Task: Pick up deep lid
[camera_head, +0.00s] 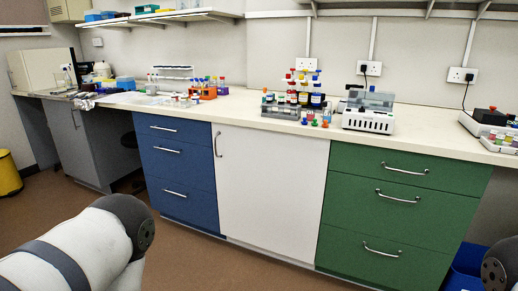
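I cannot tell for certain which item is the deep lid; the things on the bench are small from here. Several small coloured pieces, perhaps caps (314,123), lie near the bench's front edge. To their right stands a white device with a grey see-through upper part (369,115). Neither of my grippers shows; only parts of my arms come in at the lower left and lower right corners, well in front of the bench.
The long cream bench top (420,128) has free room right of the white device. Bottles with coloured caps (304,88) stand behind the small pieces. An orange rack (208,93) sits further left. Blue drawers (178,168), a white door (268,185) and green drawers (395,205) front the bench.

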